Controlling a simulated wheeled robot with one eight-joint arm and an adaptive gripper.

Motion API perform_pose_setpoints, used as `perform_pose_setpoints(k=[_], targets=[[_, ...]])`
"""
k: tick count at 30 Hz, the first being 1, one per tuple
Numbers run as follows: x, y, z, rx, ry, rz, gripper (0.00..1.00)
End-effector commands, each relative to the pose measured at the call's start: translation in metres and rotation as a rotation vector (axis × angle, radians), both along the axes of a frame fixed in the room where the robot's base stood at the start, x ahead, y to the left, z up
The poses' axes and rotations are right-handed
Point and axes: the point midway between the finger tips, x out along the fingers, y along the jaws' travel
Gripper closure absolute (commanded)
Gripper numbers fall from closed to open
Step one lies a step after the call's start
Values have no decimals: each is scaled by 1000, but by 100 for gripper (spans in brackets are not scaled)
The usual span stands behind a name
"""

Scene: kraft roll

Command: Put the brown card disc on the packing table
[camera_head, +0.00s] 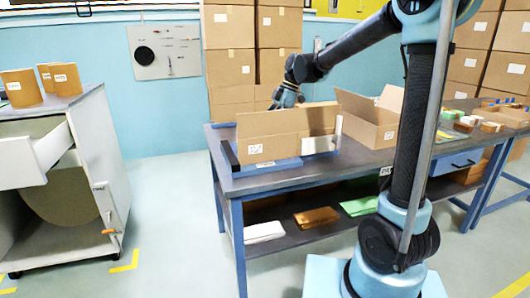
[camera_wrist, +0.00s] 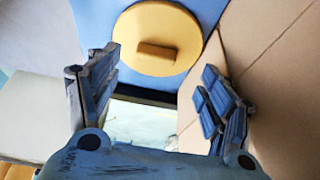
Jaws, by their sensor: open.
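A tan-brown disc (camera_wrist: 185,27) with a short brown bar (camera_wrist: 157,52) across its face lies on a blue surface in the wrist view. My gripper (camera_wrist: 162,62) is open, with one finger to each side below the disc, apart from it and empty. In the head view my gripper (camera_head: 287,101) is over the packing table (camera_head: 345,170), behind an upright cardboard panel (camera_head: 268,133). The panel hides the disc in that view. A cardboard wall (camera_wrist: 275,75) stands close to my right finger.
An open carton (camera_head: 370,120) stands on the table right of the panel. Small coloured items (camera_head: 465,122) lie farther right. A white cabinet (camera_head: 95,145) with an open drawer (camera_head: 35,155) stands at left, holding a large tan round shape (camera_head: 72,200). Clear floor lies between.

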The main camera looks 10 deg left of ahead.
Motion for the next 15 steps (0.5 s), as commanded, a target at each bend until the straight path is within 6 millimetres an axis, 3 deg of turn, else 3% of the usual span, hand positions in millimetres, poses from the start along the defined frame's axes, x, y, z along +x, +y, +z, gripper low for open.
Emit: perform_pose_setpoints(k=[8, 15], targets=[[-4, 7, -17, 0, -1, 2, 27], [-7, 25, -42, 0, -1, 2, 27]])
